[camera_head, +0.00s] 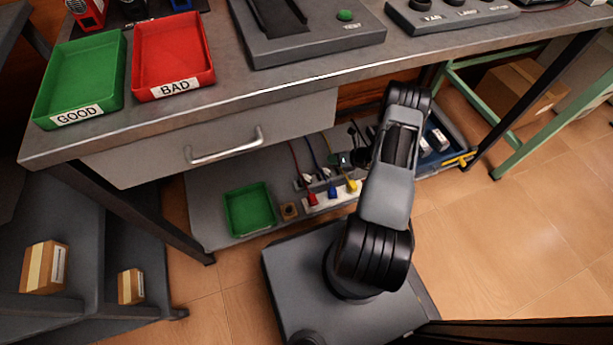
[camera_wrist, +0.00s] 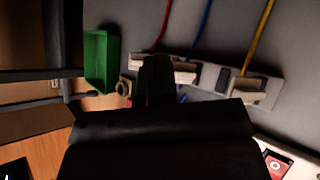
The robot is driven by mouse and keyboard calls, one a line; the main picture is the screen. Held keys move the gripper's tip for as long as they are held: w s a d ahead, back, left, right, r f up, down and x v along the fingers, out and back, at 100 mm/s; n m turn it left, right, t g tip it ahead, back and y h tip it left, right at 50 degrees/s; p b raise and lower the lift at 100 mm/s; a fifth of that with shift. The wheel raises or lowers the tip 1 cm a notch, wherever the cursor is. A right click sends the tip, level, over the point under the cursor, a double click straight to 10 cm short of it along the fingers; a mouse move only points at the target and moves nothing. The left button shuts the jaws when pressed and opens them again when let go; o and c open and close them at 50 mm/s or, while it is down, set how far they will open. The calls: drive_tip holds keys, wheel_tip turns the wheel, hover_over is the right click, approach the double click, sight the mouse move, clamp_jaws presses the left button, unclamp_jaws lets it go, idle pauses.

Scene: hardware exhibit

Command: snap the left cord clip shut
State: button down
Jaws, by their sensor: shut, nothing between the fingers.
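Three cord clips sit in a row on the grey lower shelf under the bench. The left cord clip (camera_head: 304,181), by the red cord, is small in the head view; in the wrist view my gripper partly covers it, and I cannot tell its lid position. The middle clip (camera_wrist: 185,72) is by the blue cord, the right clip (camera_wrist: 252,92) by the yellow cord. My gripper (camera_wrist: 156,72) is shut and empty, its fingertips over or beside the left clip; contact is unclear. In the head view my arm largely hides the gripper.
A green bin (camera_head: 250,209) and a small brown block (camera_head: 289,211) lie left of the clips. The bench drawer (camera_head: 215,135) overhangs the shelf. A blue tray (camera_head: 447,150) is at right.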

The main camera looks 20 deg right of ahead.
sight(325, 169)
drive_tip(key=shift+a+f+b, duration=0.25)
drive_tip(key=shift+a+f, duration=0.45)
drive_tip(key=shift+a, duration=0.55)
drive_tip(key=shift+a+f+b, duration=0.2)
drive_tip(key=shift+a+f, duration=0.45)
drive_tip(key=shift+a, duration=0.65)
drive_tip(key=shift+a+f+b, duration=0.25)
drive_tip(key=shift+a+f, duration=0.45)
drive_tip(key=shift+a, duration=0.55)
drive_tip(key=shift+a+f, duration=0.1)
drive_tip(key=shift+a, duration=0.1)
drive_tip(key=shift+a+f, duration=0.1)
drive_tip(key=shift+a, duration=0.1)
drive_tip(key=shift+a+f+b, duration=0.45)
drive_tip(key=shift+a+b, duration=0.05)
drive_tip(key=shift+a, duration=0.3)
drive_tip(key=shift+d, duration=0.15)
idle(0.4)
drive_tip(key=shift+d+r, duration=0.35)
drive_tip(key=shift+d, duration=0.2)
drive_tip(key=shift+d+r, duration=0.3)
drive_tip(key=shift+d, duration=0.25)
drive_tip(key=shift+p, duration=0.3)
